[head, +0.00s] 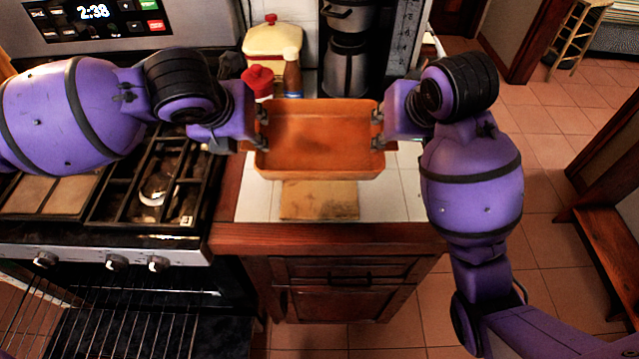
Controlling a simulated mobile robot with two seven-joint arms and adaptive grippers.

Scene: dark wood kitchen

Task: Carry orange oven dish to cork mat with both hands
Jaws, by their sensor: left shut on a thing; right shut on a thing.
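The orange oven dish (320,165) is a rectangular, open-topped dish that looks empty, in the middle of the head view. My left gripper (262,128) is shut on its left end. My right gripper (377,130) is shut on its right end. The dish looks roughly level. The cork mat (318,207) lies on the white tiled counter, and its near part shows below the dish. The dish hides the far part of the mat. I cannot tell how high the dish is above the mat.
The counter's wooden front edge (330,238) is just in front of the mat. A stove (120,200) stands at the left with its oven open. Behind the dish are a yellow container (272,45), a red-topped item (258,82), a brown bottle (292,75) and a coffee maker (347,65).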

